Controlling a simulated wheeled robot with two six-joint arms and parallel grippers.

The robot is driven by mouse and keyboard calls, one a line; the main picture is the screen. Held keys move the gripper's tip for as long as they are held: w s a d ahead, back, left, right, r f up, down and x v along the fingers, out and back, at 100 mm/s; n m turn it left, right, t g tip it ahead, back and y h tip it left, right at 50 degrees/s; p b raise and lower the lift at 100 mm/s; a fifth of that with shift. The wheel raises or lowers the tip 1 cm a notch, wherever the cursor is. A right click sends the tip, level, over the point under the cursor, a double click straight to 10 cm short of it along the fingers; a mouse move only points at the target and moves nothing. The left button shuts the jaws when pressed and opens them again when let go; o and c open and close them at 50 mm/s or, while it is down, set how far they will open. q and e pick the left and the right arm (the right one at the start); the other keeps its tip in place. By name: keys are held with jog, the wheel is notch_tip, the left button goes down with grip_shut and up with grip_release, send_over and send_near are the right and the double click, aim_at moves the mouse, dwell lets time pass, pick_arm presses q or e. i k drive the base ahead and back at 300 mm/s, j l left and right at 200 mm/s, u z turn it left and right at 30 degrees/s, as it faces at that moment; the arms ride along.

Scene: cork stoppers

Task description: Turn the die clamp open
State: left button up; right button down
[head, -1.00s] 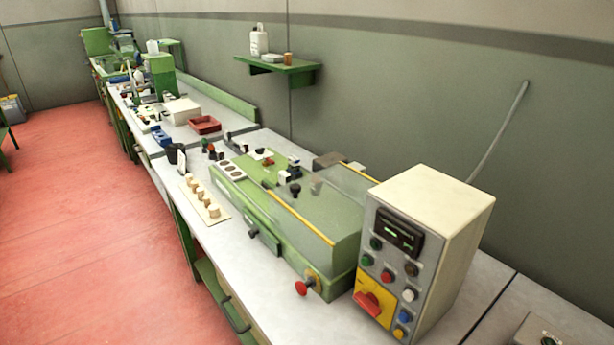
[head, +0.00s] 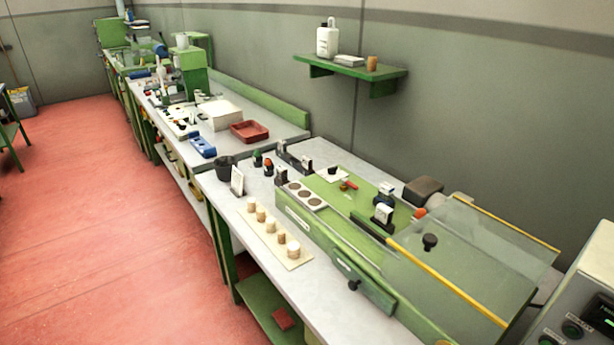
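A green machine (head: 312,222) stands on the bench with a clear cover (head: 470,265) edged in yellow over its right part. On its open bed are a small red lever (head: 349,185), a block with a white face (head: 383,214) and a dark block with a white top (head: 385,194). I cannot tell which of these is the die clamp or whether it is open. A black knob (head: 430,241) shows at the cover. Several cork stoppers (head: 261,213) stand on a pale board (head: 282,256) in front of the machine. Neither of my grippers is in view.
A grey control box (head: 590,295) is cut off at the right edge. A dark cup (head: 225,166), a white card (head: 237,180) and a red tray (head: 249,131) are on the benches to the left. A wall shelf (head: 350,70) hangs behind. Red floor (head: 100,230) is clear at left.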

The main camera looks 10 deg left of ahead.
aim_at(344, 182)
jog(key=i+j+z, duration=0.15)
jog(key=j, duration=0.2)
jog(key=i+j+z, duration=0.25)
jog(key=j, duration=0.45)
jog(key=i+j+z, duration=0.15)
jog(key=j, duration=0.2)
jog(key=i, duration=0.05)
